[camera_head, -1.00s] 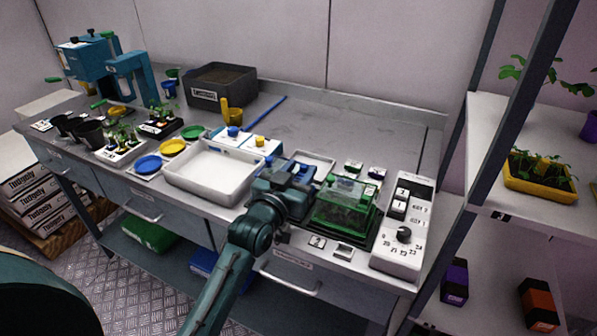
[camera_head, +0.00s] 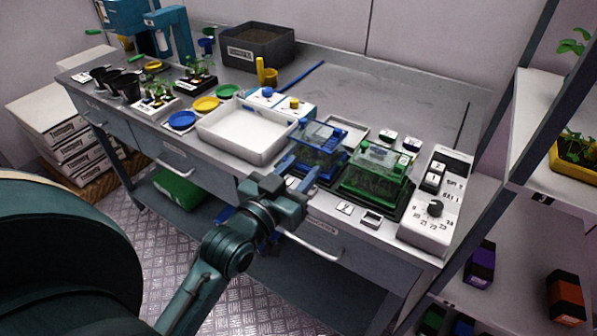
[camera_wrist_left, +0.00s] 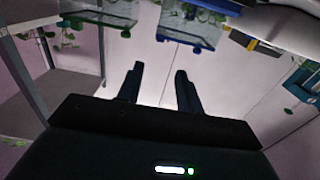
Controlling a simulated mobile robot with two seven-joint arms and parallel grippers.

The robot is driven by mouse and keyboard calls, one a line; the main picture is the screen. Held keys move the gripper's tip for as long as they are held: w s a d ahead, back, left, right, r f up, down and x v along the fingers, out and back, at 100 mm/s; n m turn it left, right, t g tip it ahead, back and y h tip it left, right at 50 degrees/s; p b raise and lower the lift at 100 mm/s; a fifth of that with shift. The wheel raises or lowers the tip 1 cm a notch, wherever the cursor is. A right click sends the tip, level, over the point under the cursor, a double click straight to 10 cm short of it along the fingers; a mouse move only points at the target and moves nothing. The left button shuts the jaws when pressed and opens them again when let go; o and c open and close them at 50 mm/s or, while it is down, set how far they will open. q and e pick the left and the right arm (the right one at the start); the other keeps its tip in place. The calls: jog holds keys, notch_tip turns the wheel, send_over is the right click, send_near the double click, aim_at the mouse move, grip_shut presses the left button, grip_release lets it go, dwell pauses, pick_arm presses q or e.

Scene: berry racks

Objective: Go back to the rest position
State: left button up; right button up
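My left gripper (camera_head: 298,170) is in front of the bench's front edge, its two fingers apart with nothing between them. The left wrist view also shows the open, empty fingers (camera_wrist_left: 158,75). A clear-lidded box with a blue base (camera_head: 320,145) stands on the bench just beyond the fingers; I cannot tell whether they touch it. A clear-lidded box with a green base (camera_head: 374,174) stands to its right. Both boxes show along the top of the left wrist view, the green-based one (camera_wrist_left: 100,18) and the blue-based one (camera_wrist_left: 190,30). My right gripper is not in view.
A shelf rack (camera_head: 515,205) stands at the right.

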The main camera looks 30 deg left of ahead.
pick_arm(q)
jog(key=s+d+f+m+g+h+p, duration=0.1)
jog(key=s+d+f+g, duration=0.2)
jog(key=s+f, duration=0.3)
jog(key=s+d+f+m+g+p, duration=0.1)
jog(key=s+d+f+g, duration=0.3)
jog(key=f, duration=1)
jog(key=s, duration=0.3)
jog(key=shift+s+d+h+p, duration=0.25)
jog(key=shift+h+p, duration=0.1)
jog(key=shift+h, duration=0.05)
dwell(1.2)
